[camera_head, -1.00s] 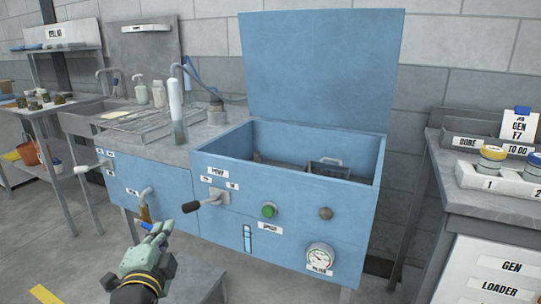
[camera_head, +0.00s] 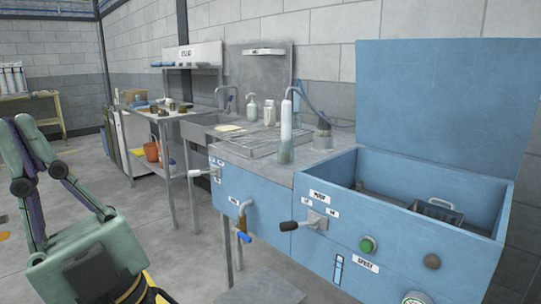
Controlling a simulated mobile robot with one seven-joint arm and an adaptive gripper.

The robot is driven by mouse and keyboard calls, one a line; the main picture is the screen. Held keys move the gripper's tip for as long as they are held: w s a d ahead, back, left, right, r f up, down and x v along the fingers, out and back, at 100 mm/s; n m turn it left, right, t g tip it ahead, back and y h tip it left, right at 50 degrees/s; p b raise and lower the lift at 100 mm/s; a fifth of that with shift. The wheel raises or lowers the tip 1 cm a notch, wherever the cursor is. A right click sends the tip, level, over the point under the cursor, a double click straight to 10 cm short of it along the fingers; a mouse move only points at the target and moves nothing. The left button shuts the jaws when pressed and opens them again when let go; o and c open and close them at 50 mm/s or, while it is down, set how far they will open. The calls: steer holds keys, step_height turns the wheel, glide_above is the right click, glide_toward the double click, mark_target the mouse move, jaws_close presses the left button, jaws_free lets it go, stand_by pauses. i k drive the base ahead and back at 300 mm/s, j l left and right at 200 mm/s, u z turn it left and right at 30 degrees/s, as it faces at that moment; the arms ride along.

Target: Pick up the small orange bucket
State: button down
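A small orange bucket (camera_head: 152,151) stands in the background left of centre, on or by a low shelf under a side table. It is small in the picture, and table legs and neighbouring items partly crowd it. My gripper (camera_head: 28,140) is large in the left foreground, green with dark joints, its fingers pointing up. It is far nearer to the camera than the bucket and apart from it. I see nothing held in it, but the angle does not show whether its fingers are open or shut.
A blue wash cabinet (camera_head: 325,215) with a raised lid (camera_head: 445,95), levers and a tap fills the right. A metal side table (camera_head: 160,113) carries several small jars. A sink (camera_head: 205,125) lies behind. Grey floor (camera_head: 95,170) is clear between my gripper and the table.

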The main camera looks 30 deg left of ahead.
mark_target(151, 149)
steer(key=i+j+u, duration=0.6)
steer(key=u, duration=0.3)
steer(key=i+j+u, duration=0.1)
steer(key=i+u, duration=0.45)
steer(key=u, duration=0.3)
steer(key=i+j+u, duration=0.15)
steer(key=i+u, duration=0.15)
steer(key=i, duration=0.35)
steer(key=i+u, duration=0.25)
steer(key=i, duration=0.4)
steer(key=i+z, duration=0.35)
steer(key=i, duration=0.3)
steer(key=i+j+z, duration=0.15)
steer(key=i+z, duration=0.2)
steer(key=i, duration=0.3)
steer(key=i+z, duration=0.25)
steer(key=i, duration=0.35)
steer(key=i+j+z, duration=0.1)
steer(key=i+j, duration=0.5)
steer(key=i+j+z, duration=0.1)
steer(key=i+j, duration=0.5)
steer(key=i+j+z, duration=0.1)
steer(key=i+j, duration=0.45)
steer(key=j, duration=0.2)
